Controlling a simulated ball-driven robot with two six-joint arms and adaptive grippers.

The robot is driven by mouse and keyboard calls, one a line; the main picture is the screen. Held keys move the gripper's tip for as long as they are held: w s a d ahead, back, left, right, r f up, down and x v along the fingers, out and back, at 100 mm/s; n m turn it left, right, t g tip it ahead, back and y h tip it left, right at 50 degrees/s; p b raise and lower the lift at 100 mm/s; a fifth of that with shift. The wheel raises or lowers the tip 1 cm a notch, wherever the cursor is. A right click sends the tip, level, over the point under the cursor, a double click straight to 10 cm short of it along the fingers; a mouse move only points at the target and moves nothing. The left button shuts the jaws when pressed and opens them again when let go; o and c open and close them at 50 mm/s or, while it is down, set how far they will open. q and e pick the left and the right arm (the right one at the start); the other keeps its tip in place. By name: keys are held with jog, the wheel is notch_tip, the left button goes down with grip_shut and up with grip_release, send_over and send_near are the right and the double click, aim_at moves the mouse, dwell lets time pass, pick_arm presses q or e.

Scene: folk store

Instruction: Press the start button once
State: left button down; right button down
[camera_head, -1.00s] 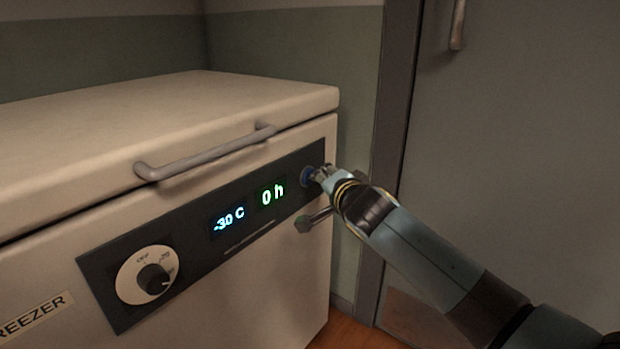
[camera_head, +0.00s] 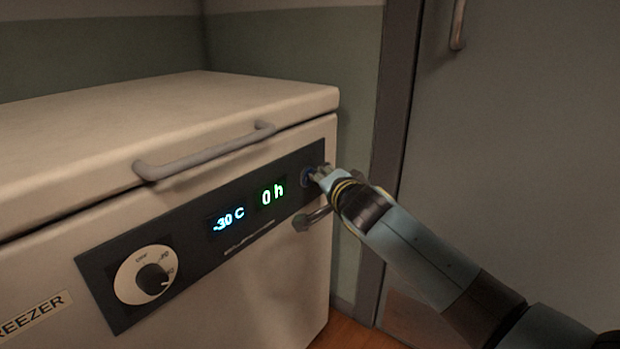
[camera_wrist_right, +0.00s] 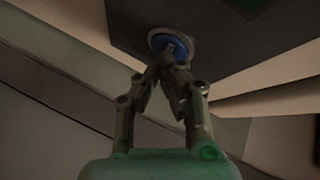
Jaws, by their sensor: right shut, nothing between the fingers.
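The start button is a round blue button (camera_head: 307,177) at the right end of the freezer's dark control panel (camera_head: 190,246). My right gripper (camera_head: 318,174) is shut and empty, with its fingertips at the button and partly covering it. In the right wrist view the closed fingertips (camera_wrist_right: 171,54) overlap the lower part of the blue button (camera_wrist_right: 163,42), which sits in a pale ring. I cannot tell whether they touch it or how far it is pushed in. My left gripper is not in view.
The white chest freezer (camera_head: 300,300) has a lid handle (camera_head: 205,158) above the panel. The panel has a dial (camera_head: 150,274), a blue "-30 C" display (camera_head: 228,220) and a green "0 h" display (camera_head: 271,194). A grey door (camera_head: 520,130) stands at the right.

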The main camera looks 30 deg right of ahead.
jog(key=shift+s+d, duration=0.3)
jog(key=shift+s, duration=0.4)
jog(key=s, duration=0.1)
jog(key=s+d, duration=0.1)
jog(key=s, duration=0.1)
jog(key=s+d, duration=0.1)
jog(key=shift+s, duration=0.3)
dwell(0.6)
